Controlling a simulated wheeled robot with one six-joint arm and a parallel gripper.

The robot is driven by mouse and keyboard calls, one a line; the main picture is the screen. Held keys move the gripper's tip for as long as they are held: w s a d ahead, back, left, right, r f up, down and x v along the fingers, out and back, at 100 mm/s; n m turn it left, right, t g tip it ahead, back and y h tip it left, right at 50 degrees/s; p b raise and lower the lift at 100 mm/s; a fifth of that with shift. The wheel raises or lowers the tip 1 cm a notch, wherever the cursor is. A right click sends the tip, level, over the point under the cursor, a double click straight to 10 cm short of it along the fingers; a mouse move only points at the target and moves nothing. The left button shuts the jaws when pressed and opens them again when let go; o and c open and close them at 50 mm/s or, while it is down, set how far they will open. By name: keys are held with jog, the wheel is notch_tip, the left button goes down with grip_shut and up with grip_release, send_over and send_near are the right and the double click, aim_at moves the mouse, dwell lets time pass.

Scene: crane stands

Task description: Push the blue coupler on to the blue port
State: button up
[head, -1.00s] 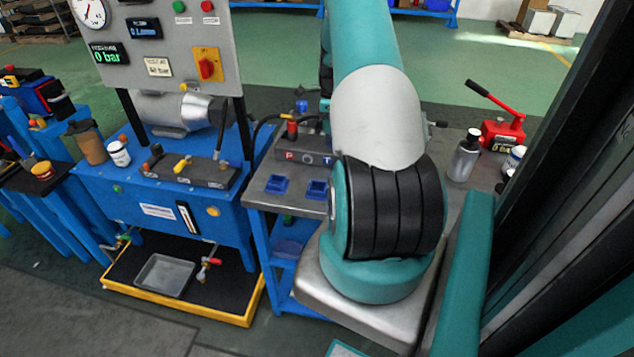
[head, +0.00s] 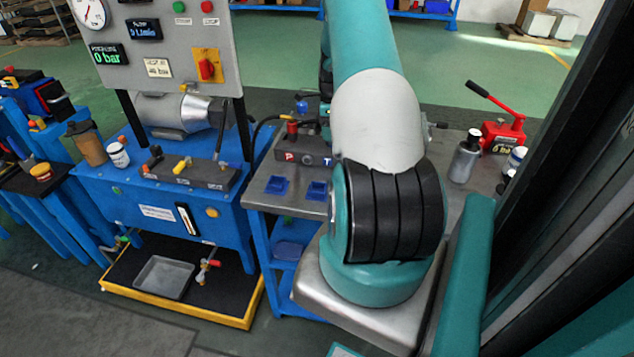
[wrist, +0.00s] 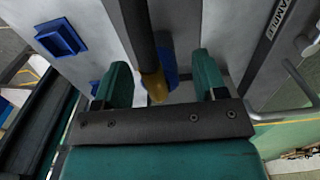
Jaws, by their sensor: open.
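My gripper (wrist: 161,72) is open in the wrist view, with one teal finger on each side. Between the fingers are a dark rod or hose with a yellow end (wrist: 154,86) and a blue part (wrist: 168,66) partly behind it. I cannot tell whether that blue part is the coupler or the port, or whether a finger touches it. In the head view a small blue piece (head: 302,106) stands behind the grey port block (head: 303,157) marked P and T. My arm hides the block's right part and my gripper there.
Two blue square holders (head: 276,185) sit on the metal table's front left; one shows in the wrist view (wrist: 61,38). A red coupler (head: 292,128) stands at the block. A metal bottle (head: 465,157) and red hand pump (head: 503,133) stand right. A gauge panel (head: 165,50) rises left.

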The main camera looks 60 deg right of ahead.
jog(key=shift+r+p, duration=1.75)
jog(key=shift+r, duration=0.8)
notch_tip(320, 180, up, 17)
jog(key=b, duration=0.3)
jog(key=shift+r, duration=0.2)
